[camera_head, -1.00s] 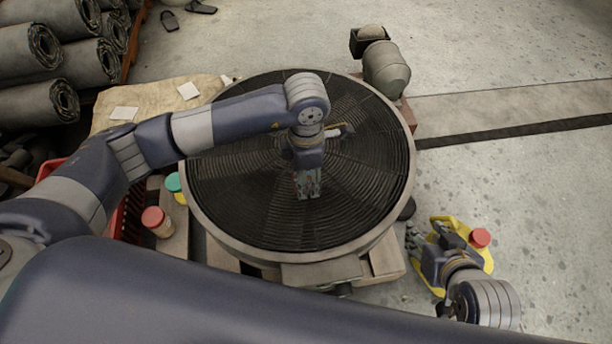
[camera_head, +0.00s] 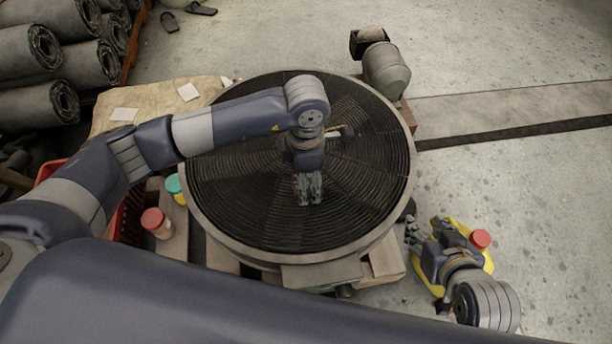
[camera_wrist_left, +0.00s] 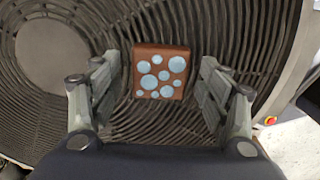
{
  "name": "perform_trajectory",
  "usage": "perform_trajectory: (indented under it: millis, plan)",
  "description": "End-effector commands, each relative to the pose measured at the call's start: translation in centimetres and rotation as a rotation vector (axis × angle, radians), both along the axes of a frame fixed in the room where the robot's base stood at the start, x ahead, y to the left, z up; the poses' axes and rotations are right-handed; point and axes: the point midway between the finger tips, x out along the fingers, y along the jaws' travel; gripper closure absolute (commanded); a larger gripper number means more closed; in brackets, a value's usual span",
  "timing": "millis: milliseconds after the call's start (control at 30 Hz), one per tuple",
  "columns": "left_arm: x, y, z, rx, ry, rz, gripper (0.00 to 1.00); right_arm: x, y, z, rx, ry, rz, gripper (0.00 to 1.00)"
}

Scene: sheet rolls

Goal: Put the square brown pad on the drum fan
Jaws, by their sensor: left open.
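The square brown pad (camera_wrist_left: 161,72) with light blue dots lies on the dark ribbed grille of the drum fan (camera_wrist_left: 120,30) in the left wrist view. My left gripper (camera_wrist_left: 160,95) is open, with one finger on each side of the pad and gaps between. In the head view, my left gripper (camera_head: 308,190) points down over the middle of the drum fan (camera_head: 240,205). The pad cannot be made out there. My right gripper (camera_head: 428,240) is right of the fan, by a yellow object; its opening is unclear.
A motor (camera_head: 385,70) stands behind the fan. Jars with red (camera_head: 153,218) and green (camera_head: 173,184) lids and a red crate (camera_head: 122,215) are at left. Rolled sheets (camera_head: 45,100) are stacked back left. A yellow object (camera_head: 485,258) with a red top is at right.

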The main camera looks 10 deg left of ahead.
Motion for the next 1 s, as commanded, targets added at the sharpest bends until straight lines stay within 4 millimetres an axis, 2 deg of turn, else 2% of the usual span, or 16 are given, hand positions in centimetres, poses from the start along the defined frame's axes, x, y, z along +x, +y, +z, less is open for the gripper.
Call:
perform_trajectory:
  millis: [167, 233, 367, 700, 833, 1000]
  plan:
    - [0.0, 0.0, 0.2, 0.000, 0.000, 0.000, 0.30, -0.1, 0.0, 0.0, -0.002, 0.009, 0.000, 0.60]
    - [0.0, 0.0, 0.4, 0.000, 0.000, 0.000, 0.30, -0.9, -0.3, -0.6, -0.011, 0.055, -0.003, 0.60]
    - [0.1, 0.0, 2.9, -0.002, -0.004, 0.000, 0.30, -3.1, -1.1, -1.7, -0.035, 0.164, -0.012, 0.60]
    - [0.1, 0.0, 9.5, -0.001, -0.004, 0.000, 0.30, -10.2, -3.2, -3.9, -0.100, 0.479, -0.038, 0.60]
    - [0.1, 0.0, 11.2, 0.000, -0.002, 0.000, 0.30, -10.3, -3.3, -3.7, -0.102, 0.487, -0.038, 0.60]
    - [0.0, 0.0, 12.2, 0.000, 0.000, 0.000, 0.30, -10.4, -3.3, -3.6, -0.102, 0.488, -0.038, 0.60]
